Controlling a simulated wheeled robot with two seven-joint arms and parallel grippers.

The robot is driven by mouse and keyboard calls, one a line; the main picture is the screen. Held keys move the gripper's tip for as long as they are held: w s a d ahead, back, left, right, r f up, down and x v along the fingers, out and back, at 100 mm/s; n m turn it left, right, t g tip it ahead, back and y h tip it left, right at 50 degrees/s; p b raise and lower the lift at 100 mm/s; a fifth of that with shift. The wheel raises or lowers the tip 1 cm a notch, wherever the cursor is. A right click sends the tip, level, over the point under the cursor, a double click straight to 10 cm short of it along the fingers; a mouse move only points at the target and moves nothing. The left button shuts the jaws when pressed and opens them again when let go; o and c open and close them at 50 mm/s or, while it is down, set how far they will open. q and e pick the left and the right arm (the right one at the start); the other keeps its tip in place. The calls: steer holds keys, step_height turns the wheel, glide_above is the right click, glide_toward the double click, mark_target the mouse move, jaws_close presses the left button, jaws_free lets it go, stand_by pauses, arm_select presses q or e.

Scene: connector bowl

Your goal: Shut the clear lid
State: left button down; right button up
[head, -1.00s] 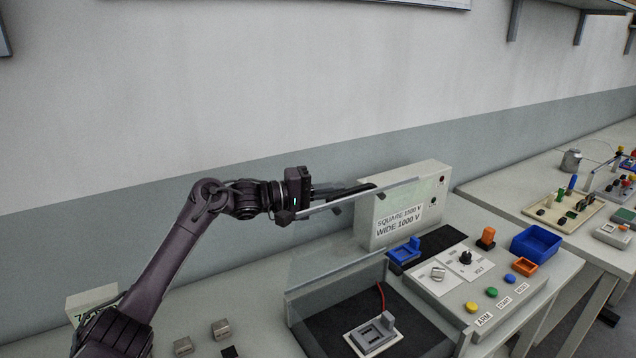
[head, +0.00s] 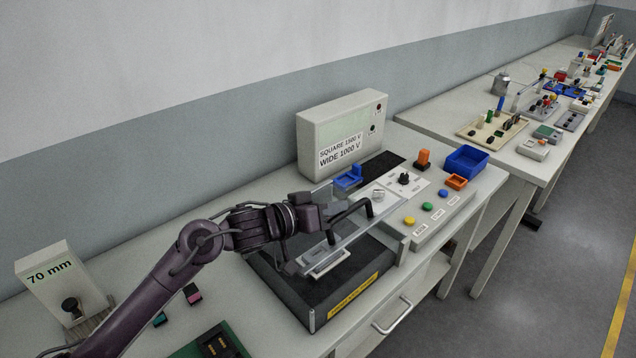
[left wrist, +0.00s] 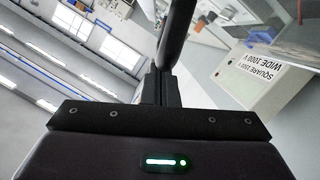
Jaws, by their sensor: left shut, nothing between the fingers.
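The clear lid (head: 352,240) is a see-through panel with a pale frame and hangs tilted over the black test box (head: 290,302). I cannot tell how wide the gap at its front is. A dark bar that looks like its handle (head: 368,208) shows near the gripper. My left gripper (head: 350,207) is shut and empty, at the lid's upper side; whether it touches the lid is unclear. A grey connector fixture (head: 328,262) shows in the box. The left wrist view shows my gripper's dark fingers. My right gripper is not in view.
The voltage box (head: 340,130) with its label stands behind; it also shows in the left wrist view (left wrist: 262,85). The control panel (head: 432,222) with coloured buttons and a blue bin (head: 466,160) are to the right. A 70 mm block (head: 55,280) stands left.

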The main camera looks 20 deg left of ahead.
mark_target(336, 243)
arm_select(q)
steer(key=d+f+b, duration=0.1)
steer(key=f, duration=0.1)
steer(key=s+d+f+m, duration=0.1)
steer(key=f, duration=0.1)
steer(key=f+m+b, duration=0.1)
steer(key=f, duration=0.1)
steer(key=shift+s+d+f+y+b, duration=0.3)
steer(key=shift+s+d+f+b, duration=0.05)
steer(key=shift+d+f, duration=0.05)
steer(key=shift+s+d+f+b, duration=0.1)
steer(key=shift+d+f+b, duration=0.15)
steer(key=shift+f, duration=0.55)
steer(key=shift+s+f, duration=0.1)
steer(key=shift+f, duration=0.05)
